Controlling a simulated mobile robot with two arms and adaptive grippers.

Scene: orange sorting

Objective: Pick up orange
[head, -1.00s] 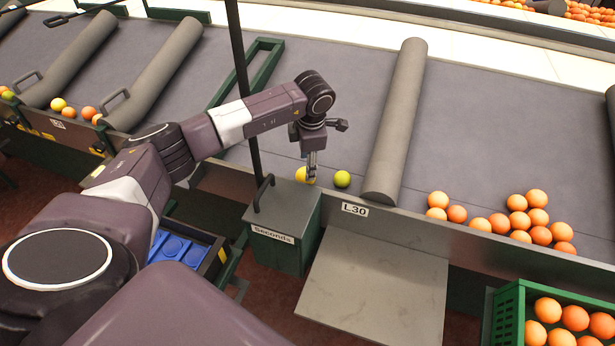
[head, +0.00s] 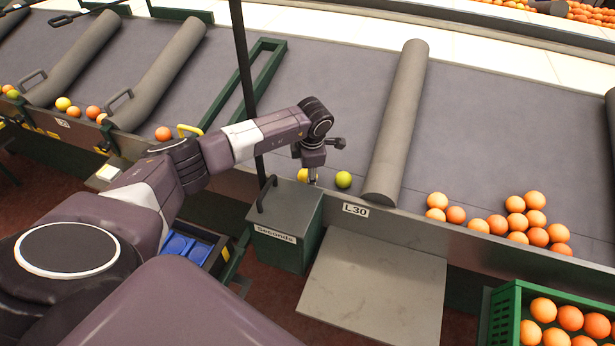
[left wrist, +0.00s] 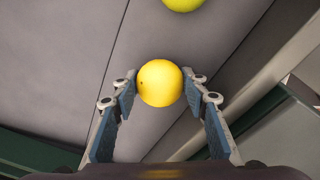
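A yellow orange (left wrist: 160,83) lies on the grey sorting table between the fingertips of my left gripper (left wrist: 160,100) in the left wrist view. The fingers stand open on both sides of it, with a gap visible at least on the left. In the head view the yellow orange (head: 302,174) is partly hidden by the left gripper (head: 312,177), which points down over it. A greenish-yellow fruit (head: 343,180) lies just to its right and shows at the top of the left wrist view (left wrist: 183,3). My right gripper is not in view.
Several oranges (head: 516,222) lie on the table right of a grey padded divider (head: 400,120). A green "Seconds" bin (head: 285,232) stands below the table edge beside a bare shelf (head: 372,285). A green crate (head: 507,315) of oranges is at lower right. A dark pole (head: 242,80) stands behind my arm.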

